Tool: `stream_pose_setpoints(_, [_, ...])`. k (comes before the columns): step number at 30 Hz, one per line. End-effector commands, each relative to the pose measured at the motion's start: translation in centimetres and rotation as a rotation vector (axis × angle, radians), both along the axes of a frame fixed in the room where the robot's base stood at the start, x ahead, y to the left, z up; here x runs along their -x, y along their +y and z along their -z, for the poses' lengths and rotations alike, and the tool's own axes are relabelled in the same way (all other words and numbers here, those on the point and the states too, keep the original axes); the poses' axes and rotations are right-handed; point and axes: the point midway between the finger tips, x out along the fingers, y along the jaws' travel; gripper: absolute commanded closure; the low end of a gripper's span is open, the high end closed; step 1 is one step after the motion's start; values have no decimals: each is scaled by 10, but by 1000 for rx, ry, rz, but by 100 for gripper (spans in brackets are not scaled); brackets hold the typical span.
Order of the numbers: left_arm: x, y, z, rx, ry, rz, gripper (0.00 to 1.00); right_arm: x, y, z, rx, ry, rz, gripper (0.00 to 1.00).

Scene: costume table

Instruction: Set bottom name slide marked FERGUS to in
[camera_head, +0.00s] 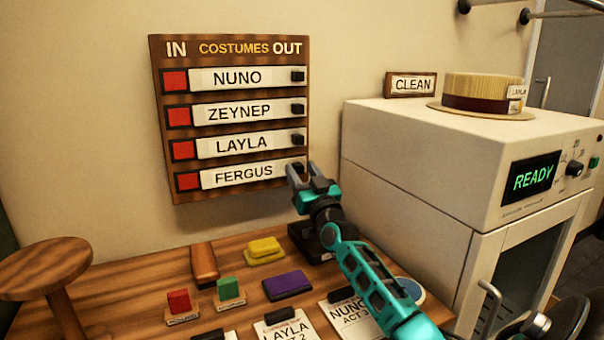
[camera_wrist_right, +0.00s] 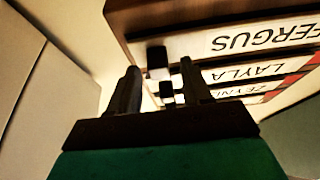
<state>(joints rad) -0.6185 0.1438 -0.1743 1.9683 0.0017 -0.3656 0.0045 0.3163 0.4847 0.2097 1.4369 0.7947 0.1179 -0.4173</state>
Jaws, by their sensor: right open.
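The wooden IN/OUT board (camera_head: 229,47) hangs on the wall. Its bottom row is the FERGUS name slide (camera_head: 243,174), with a red square at the IN end and a black knob (camera_head: 298,168) at the OUT end. The knobs of the rows above also sit at the OUT end. My right gripper (camera_head: 304,172) is open at the board's lower right, with its fingertips close to the FERGUS knob and partly in front of it. In the right wrist view, the FERGUS knob (camera_wrist_right: 157,62) appears between the open fingers; contact cannot be told. My left gripper is not in view.
A white machine (camera_head: 400,135) reading READY stands right of the board, with a straw hat (camera_head: 482,90) and a CLEAN sign (camera_head: 411,85) on top. The table below holds a yellow block (camera_head: 264,248), a purple block (camera_head: 287,285), clipped cards and a wooden stand (camera_head: 45,268).

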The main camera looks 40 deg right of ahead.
Motion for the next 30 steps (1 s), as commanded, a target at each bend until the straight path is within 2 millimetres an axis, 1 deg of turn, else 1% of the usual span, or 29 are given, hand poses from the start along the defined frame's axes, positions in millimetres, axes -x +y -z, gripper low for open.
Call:
stream_pose_setpoints(3, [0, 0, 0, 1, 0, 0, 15, -3, -1, -1, 0, 0, 0, 51])
stream_pose_setpoints(10, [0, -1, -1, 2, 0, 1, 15, -3, -1, -2, 0, 0, 0, 51])
stream_pose_setpoints(11, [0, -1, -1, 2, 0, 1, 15, -3, -1, -2, 0, 0, 0, 53])
stream_pose_setpoints(25, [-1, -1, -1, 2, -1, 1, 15, -3, -1, -2, 0, 0, 0, 98])
stream_pose_setpoints(26, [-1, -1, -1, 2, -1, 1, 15, -3, -1, -2, 0, 0, 0, 100])
stream_pose_setpoints(30, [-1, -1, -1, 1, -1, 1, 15, -3, -1, -2, 0, 0, 0, 100])
